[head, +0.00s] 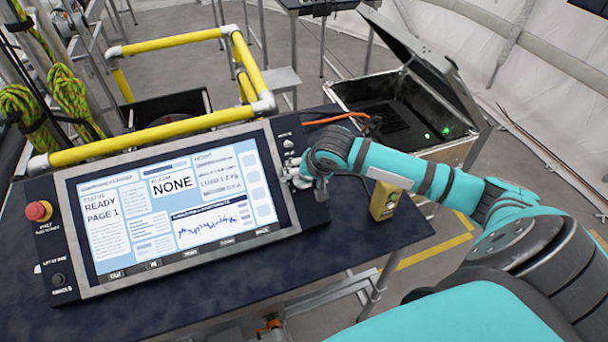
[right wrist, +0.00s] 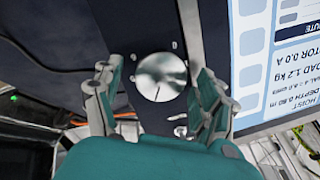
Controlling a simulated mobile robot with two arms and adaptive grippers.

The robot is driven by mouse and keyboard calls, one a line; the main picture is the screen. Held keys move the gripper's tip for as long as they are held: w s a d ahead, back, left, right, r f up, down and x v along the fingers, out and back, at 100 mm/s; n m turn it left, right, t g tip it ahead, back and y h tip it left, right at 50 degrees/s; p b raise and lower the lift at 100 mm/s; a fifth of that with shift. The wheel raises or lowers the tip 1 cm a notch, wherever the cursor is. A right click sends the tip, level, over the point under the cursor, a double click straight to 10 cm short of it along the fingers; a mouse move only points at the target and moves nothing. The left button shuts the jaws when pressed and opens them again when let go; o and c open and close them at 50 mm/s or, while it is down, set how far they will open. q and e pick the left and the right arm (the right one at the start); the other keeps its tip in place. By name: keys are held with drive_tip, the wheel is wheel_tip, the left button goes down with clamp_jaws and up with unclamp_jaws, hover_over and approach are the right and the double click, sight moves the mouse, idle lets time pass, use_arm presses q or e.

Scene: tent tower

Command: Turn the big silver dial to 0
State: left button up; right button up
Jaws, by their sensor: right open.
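The big silver dial (right wrist: 161,77) is a round metal knob on the dark right-hand strip of the control panel. A dark line shows on its face, toward the lower right in the right wrist view. In the head view, my right gripper (head: 298,174) is at the panel's right edge and largely hides the dial. My left gripper is not in view.
The panel's screen (head: 170,205) reads "READY" and "NONE". A red button (head: 38,211) is at its left end. Yellow rails (head: 150,136) run behind the panel. An open black case (head: 400,105) is behind.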

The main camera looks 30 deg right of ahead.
drive_tip(key=c, duration=1.2)
drive_tip(key=shift+o, duration=0.2)
